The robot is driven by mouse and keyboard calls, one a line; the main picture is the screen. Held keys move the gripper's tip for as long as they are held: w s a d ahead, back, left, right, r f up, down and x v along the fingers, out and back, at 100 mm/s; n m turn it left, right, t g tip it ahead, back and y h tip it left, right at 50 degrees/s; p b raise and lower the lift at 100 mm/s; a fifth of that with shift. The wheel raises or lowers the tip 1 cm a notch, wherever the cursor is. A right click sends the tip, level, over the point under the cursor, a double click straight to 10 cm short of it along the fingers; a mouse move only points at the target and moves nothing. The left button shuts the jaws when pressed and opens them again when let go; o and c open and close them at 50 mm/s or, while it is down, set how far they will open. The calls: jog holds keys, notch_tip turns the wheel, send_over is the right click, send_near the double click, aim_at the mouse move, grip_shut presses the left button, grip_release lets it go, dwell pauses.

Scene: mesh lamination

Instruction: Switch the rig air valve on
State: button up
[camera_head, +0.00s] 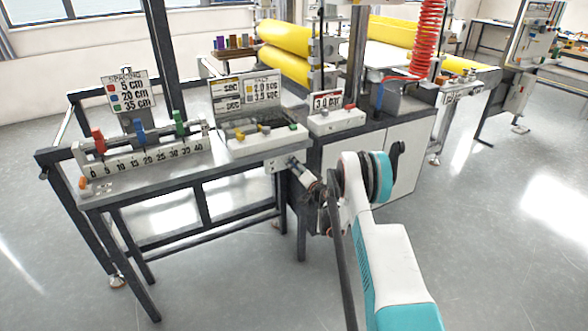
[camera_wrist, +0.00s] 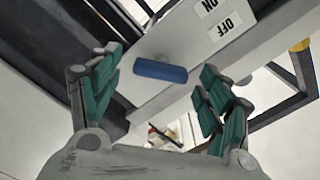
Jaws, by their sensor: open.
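The air valve's blue handle (camera_wrist: 160,71) shows in the wrist view, lying crosswise between my fingertips. Beside it is a pale plate (camera_wrist: 190,45) with an OFF label (camera_wrist: 225,27) and an ON label (camera_wrist: 207,6), both upside down in this view. My gripper (camera_wrist: 163,66) is open, its green-padded fingers spread on either side of the handle; I see no clear contact. In the head view my gripper (camera_head: 303,174) is at the front right corner of the bench, close to the pale valve plate (camera_head: 279,164). The handle is too small to make out there.
The bench (camera_head: 185,172) holds a spacing scale with red, blue and green sliders (camera_head: 140,131) and a switch panel (camera_head: 262,136). A 3.0 bar sign (camera_head: 329,101) stands on the cabinet (camera_head: 395,165) behind my arm. Yellow rollers (camera_head: 285,38) are at the back. Floor in front is clear.

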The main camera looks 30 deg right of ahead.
jog(key=shift+w+a, duration=0.1)
jog(key=shift+w, duration=1.1)
jog(key=c, duration=1.1)
jog(key=shift+m, duration=0.4)
jog(key=m, duration=0.2)
jog(key=shift+m, duration=2.1)
